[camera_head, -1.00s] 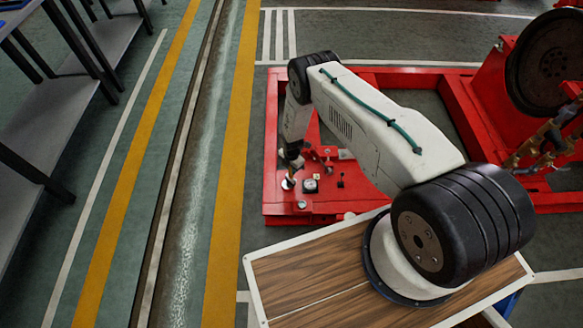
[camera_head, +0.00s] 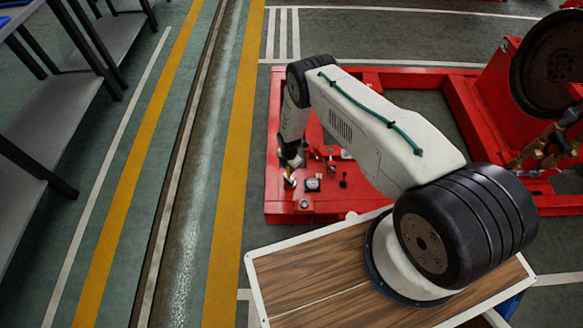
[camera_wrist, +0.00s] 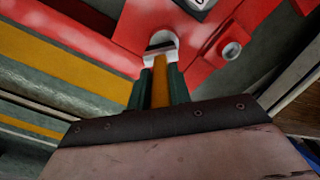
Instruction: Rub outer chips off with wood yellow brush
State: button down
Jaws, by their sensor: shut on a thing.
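My gripper (camera_wrist: 160,88) is shut on the yellow handle of the brush (camera_wrist: 160,92), with a dark green finger on each side. The handle points away to a pale end with a dark band (camera_wrist: 160,47), over the red plate (camera_wrist: 128,38). I cannot tell whether that end touches the plate. In the head view my gripper (camera_head: 290,164) is low over the left front of the red plate (camera_head: 275,192), with a small pale and orange bit of the brush below it. I cannot make out any chips at this size.
On the plate near the brush are a square dark-rimmed gauge (camera_head: 313,185), a small black knob (camera_head: 343,181) and a round bolt (camera_head: 304,204). The red frame (camera_head: 455,110) and a large dark wheel (camera_head: 548,62) stand right. The floor left of the plate is clear.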

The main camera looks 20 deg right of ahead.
jog(key=shift+w+a, duration=0.15)
jog(key=shift+a, duration=0.4)
jog(key=shift+s+a, duration=0.15)
jog(key=shift+s, duration=0.45)
dwell(1.8)
jog(key=shift+s+d, duration=0.15)
jog(key=shift+d, duration=0.35)
jog(key=shift+a, duration=0.5)
dwell(1.0)
jog(key=shift+d, duration=0.1)
